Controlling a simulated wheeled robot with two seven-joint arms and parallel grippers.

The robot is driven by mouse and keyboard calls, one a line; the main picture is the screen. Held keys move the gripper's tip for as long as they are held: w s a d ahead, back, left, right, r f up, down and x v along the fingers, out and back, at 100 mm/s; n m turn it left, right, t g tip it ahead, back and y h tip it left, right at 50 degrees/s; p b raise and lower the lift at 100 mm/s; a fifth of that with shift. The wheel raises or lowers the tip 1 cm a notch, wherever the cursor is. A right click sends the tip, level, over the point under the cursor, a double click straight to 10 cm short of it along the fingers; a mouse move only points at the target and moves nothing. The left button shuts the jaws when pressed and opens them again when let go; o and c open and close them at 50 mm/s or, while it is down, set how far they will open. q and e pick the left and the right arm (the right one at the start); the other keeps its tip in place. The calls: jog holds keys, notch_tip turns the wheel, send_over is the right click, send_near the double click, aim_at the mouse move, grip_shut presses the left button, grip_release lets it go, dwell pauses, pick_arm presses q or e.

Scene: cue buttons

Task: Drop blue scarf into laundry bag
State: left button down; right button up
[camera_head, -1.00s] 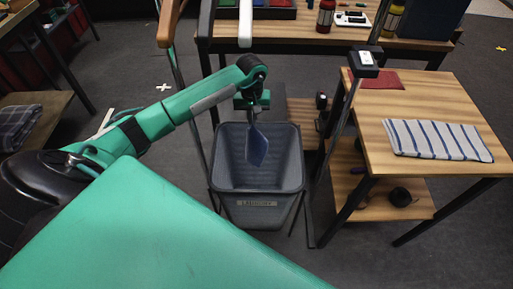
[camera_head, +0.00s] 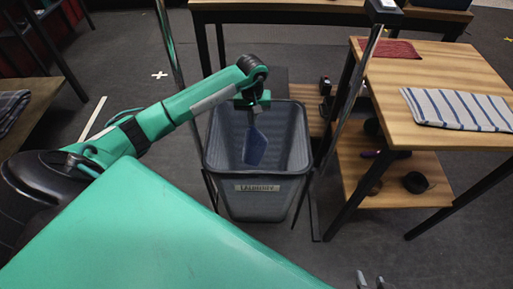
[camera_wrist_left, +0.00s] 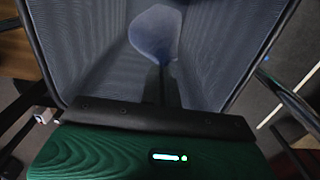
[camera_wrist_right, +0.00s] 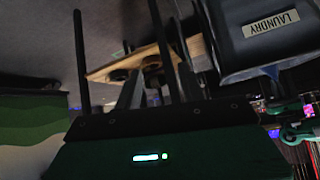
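The blue scarf (camera_head: 255,147) hangs as a small flat piece from my left gripper (camera_head: 255,106). The grey mesh laundry bag (camera_head: 218,185), labelled LAUNDRY, stands open on the floor below, and the scarf shows inside its mouth outline. In the left wrist view the fingers are close together on the scarf (camera_wrist_left: 155,35), with mesh walls around it. My right gripper (camera_head: 370,282) shows only its fingertips at the bottom edge of the head view. In the right wrist view its fingers (camera_wrist_right: 128,60) are apart and empty; the bag (camera_wrist_right: 262,55) is off to the right.
A wooden table (camera_head: 450,80) on the right holds a striped cloth (camera_head: 458,109) and a red cloth (camera_head: 390,48). Its lower shelf (camera_head: 400,185) holds small dark items. Metal posts stand around the bag. A bench (camera_head: 30,110) is at left. Floor in front of the bag is open.

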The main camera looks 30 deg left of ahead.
pick_arm(q)
notch_tip(320, 180, down, 6)
jog(key=b, duration=0.3)
jog(key=shift+f, duration=0.2)
pick_arm(e)
jog(key=w+a+r+t+y, duration=0.1)
jog(key=a+t+y, duration=0.2)
jog(key=a, duration=0.3)
jog(key=shift+w+r+t, duration=0.15)
jog(key=shift+r+t, duration=0.25)
jog(key=shift+t, duration=0.4)
pick_arm(q)
jog(key=shift+c, duration=1.4)
grip_release()
pick_arm(e)
jog(key=shift+d, duration=0.15)
